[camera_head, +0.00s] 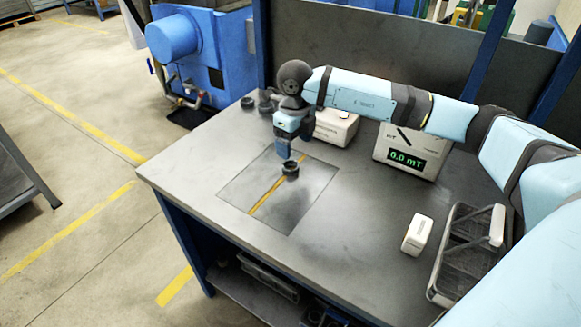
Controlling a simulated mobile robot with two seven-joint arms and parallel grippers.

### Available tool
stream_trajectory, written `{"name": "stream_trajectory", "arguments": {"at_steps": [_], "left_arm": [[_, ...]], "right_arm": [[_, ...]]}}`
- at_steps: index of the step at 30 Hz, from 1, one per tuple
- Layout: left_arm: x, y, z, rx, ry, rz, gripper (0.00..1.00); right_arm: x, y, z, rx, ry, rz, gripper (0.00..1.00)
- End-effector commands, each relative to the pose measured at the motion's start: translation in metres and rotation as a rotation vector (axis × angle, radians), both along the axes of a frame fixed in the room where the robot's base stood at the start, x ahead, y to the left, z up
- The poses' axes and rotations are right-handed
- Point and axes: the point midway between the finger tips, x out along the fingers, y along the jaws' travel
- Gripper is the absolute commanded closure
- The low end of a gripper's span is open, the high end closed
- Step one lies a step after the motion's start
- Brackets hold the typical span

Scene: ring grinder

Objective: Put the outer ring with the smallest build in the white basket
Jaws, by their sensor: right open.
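A small dark ring (291,170) sits on the shiny inset plate (308,205) on the table. My right gripper (286,154) points down just above this ring. It is open, and the ring shows below its fingertips; I cannot tell whether they touch it. Another dark ring (247,104) sits at the back left of the table, with more dark round parts (266,103) beside it, partly hidden by my right arm. Their sizes are hard to compare. A pale-rimmed basket (438,281) with a dark inside stands at the right edge. My left gripper is out of view.
A white box (336,128) stands behind my right gripper. A meter reading 0.0 mT (405,156) stands at the back right, below my forearm. A small white block (417,236) stands left of the basket. The table's front left is clear.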

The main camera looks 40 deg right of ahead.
Motion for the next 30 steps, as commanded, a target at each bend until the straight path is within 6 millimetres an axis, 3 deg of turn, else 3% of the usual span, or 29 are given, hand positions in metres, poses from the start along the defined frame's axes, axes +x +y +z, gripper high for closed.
{"name": "stream_trajectory", "arguments": {"at_steps": [3,13,21,28,29,30], "left_arm": [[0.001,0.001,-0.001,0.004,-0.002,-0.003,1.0],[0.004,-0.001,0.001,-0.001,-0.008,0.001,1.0],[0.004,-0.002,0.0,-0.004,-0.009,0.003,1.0],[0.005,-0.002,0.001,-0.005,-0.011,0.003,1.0],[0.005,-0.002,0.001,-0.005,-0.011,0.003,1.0],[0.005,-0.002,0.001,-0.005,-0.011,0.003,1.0]], "right_arm": [[0.0,0.0,-0.02,0.001,0.002,0.0,0.2],[0.005,0.001,-0.042,0.002,0.002,0.0,0.2],[0.013,0.002,-0.079,0.001,0.002,0.001,0.2],[0.013,0.002,-0.082,0.002,0.0,0.001,0.2],[0.013,0.002,-0.082,0.002,0.0,0.001,0.23],[0.013,0.002,-0.082,0.002,0.0,0.001,0.32]]}}
